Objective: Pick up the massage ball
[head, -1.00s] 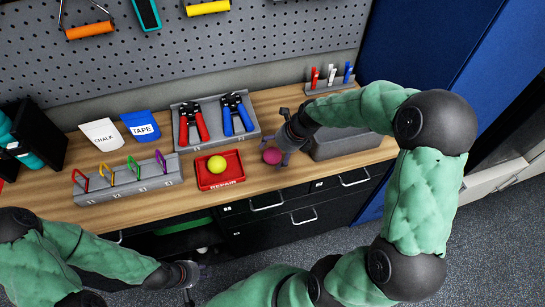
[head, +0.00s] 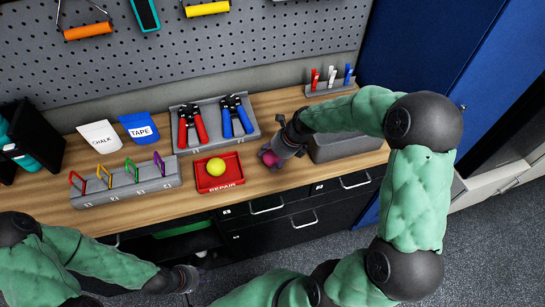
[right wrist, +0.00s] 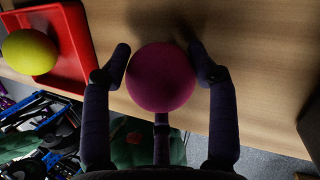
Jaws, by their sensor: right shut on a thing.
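A magenta ball (head: 267,158) is at the front part of the wooden bench, right of the red tray. My right gripper (head: 276,156) is shut on this ball and partly hides it in the head view. In the right wrist view the ball (right wrist: 160,77) sits between the fingers, over the bench top; whether it touches the wood is unclear. A yellow ball (head: 216,166) lies in the red REPAIR tray (head: 229,184). My left gripper (head: 190,277) hangs low in front of the bench, apart from everything; its fingers are too small to judge.
A grey bin (head: 345,148) stands just right of my right gripper. A grey holder with red and blue pliers (head: 238,117) stands behind the tray. A rack of coloured carabiners (head: 130,187) is at left. Some bare bench (head: 285,103) shows behind the gripper.

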